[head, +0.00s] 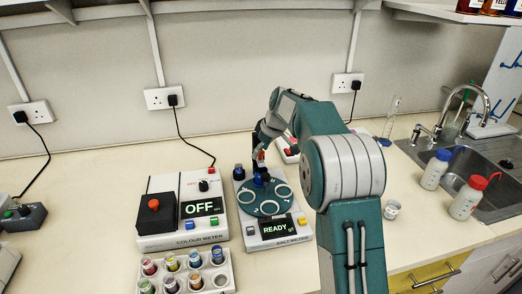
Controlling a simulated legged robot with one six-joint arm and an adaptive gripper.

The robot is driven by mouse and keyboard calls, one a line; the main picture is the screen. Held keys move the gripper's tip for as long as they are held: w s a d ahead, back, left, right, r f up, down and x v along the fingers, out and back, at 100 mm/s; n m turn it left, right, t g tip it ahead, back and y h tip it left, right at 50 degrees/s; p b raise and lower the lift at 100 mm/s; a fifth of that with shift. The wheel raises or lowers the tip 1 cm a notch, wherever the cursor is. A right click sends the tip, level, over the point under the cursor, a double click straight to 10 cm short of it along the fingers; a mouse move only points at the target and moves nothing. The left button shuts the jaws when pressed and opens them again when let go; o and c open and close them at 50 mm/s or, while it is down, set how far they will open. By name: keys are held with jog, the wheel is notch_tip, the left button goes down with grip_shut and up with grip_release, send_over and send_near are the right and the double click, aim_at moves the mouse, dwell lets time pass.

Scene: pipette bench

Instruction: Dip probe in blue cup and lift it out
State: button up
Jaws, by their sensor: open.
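The salt meter (304,234) stands on the bench in the head view, its display reading READY. Its teal round plate (262,202) has several white rings. A small blue item (261,179) sits at the back of this plate, just below my gripper; I cannot tell whether it is the blue cup. My gripper (259,160) is small and partly hidden by my own arm; it is open, pointing down, with a red part showing beside it. I cannot make out the probe for certain. A dark blue knob-like item (239,171) stands at the meter's back left corner.
The colour meter (188,240), reading OFF, stands left of the salt meter. A white rack (226,284) of coloured vials is in front. Two wash bottles, with blue (435,170) and red (470,195) caps, stand by the sink (484,170). A small white cup (392,210) is right of my arm.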

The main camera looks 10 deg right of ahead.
grip_shut()
notch_tip(320, 180, up, 6)
jog(key=shift+f, duration=0.15)
grip_release()
dwell(0.3)
jog(key=v, duration=1.1)
jog(key=shift+r, duration=0.35)
